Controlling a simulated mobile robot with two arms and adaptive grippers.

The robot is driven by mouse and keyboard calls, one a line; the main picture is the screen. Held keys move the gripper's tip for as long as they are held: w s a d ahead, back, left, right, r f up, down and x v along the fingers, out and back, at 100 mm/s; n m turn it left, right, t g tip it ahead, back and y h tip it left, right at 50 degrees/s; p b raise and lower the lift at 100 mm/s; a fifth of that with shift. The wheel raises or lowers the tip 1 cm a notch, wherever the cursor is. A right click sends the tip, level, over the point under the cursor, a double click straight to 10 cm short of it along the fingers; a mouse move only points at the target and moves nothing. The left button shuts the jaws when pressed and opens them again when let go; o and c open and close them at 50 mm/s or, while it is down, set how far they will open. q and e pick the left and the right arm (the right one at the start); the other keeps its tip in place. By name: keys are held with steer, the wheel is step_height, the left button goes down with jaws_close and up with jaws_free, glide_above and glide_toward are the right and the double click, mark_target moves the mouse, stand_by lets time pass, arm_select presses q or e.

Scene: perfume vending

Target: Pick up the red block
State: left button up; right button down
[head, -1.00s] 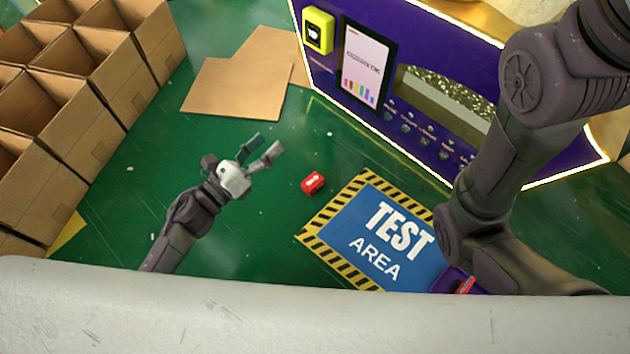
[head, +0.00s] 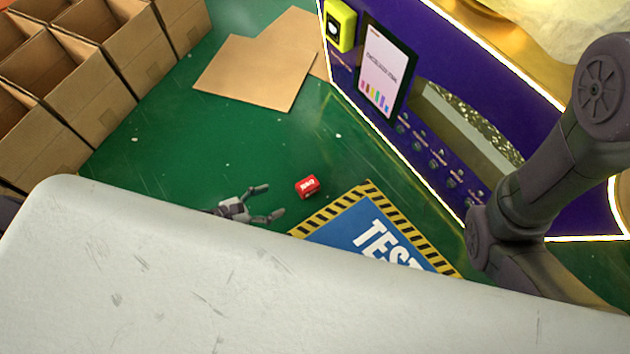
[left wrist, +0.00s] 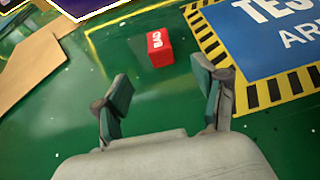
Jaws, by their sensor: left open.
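The red block (head: 307,186) lies on the green floor beside the corner of the striped test mat, with white markings on it.
A blue test mat (head: 352,235) with a black and yellow border lies right of the block. A purple vending machine (head: 440,50) stands behind. Flat cardboard (head: 255,70) lies at the back, and open boxes (head: 110,75) stand at the left. My white body covers the foreground.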

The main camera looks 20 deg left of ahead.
mark_target(309, 185)
arm_select(q)
steer(key=b+x, duration=0.3)
steer(key=x, duration=0.5)
steer(key=b+x, duration=0.2)
steer(key=x, duration=0.3)
steer(key=shift+w+d+b, duration=0.15)
steer(key=shift+w+b, duration=0.05)
steer(key=shift+b, duration=0.15)
steer(key=c, duration=1.2)
steer(key=shift+r, duration=0.15)
steer(key=shift+c, duration=0.2)
